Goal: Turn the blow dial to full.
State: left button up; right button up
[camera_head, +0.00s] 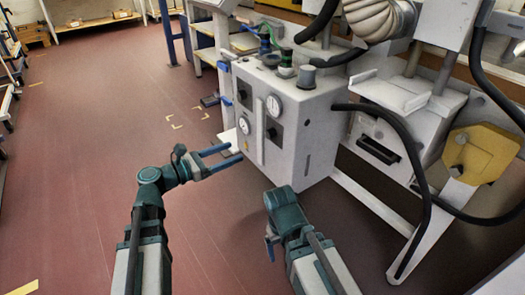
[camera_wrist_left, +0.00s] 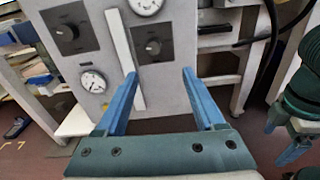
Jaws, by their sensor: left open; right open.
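A pale grey control box (camera_head: 310,130) stands ahead of my arms. Its front carries two black knobs on dark square plates: an upper left knob (camera_head: 243,94) and a lower right knob (camera_head: 271,132). Their labels are too small to read, so I cannot tell which is the blow dial. In the left wrist view, the right-hand knob (camera_wrist_left: 152,47) appears ahead between my fingers, and the other knob (camera_wrist_left: 68,33) is farther left. My left gripper (camera_head: 235,151) is open and empty, apart from both knobs. My right gripper (camera_head: 270,245) is low, away from the box, partly hidden.
Two round white gauges, an upper one (camera_head: 274,105) and a lower one (camera_head: 244,125), sit on the same front. A pale vertical strip (camera_wrist_left: 124,55) separates the knobs. Black hoses (camera_head: 400,140) and a yellow guard (camera_head: 478,153) are at right. The red floor at left is clear.

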aim_at(267, 136)
pick_arm(q)
jog(key=shift+n+t, duration=0.3)
jog(key=shift+n, duration=0.1)
jog(key=x, duration=1.3)
jog(key=shift+w+a+f, duration=0.1)
jog(key=shift+w+f, duration=0.05)
jog(key=shift+w, duration=0.4)
grip_shut()
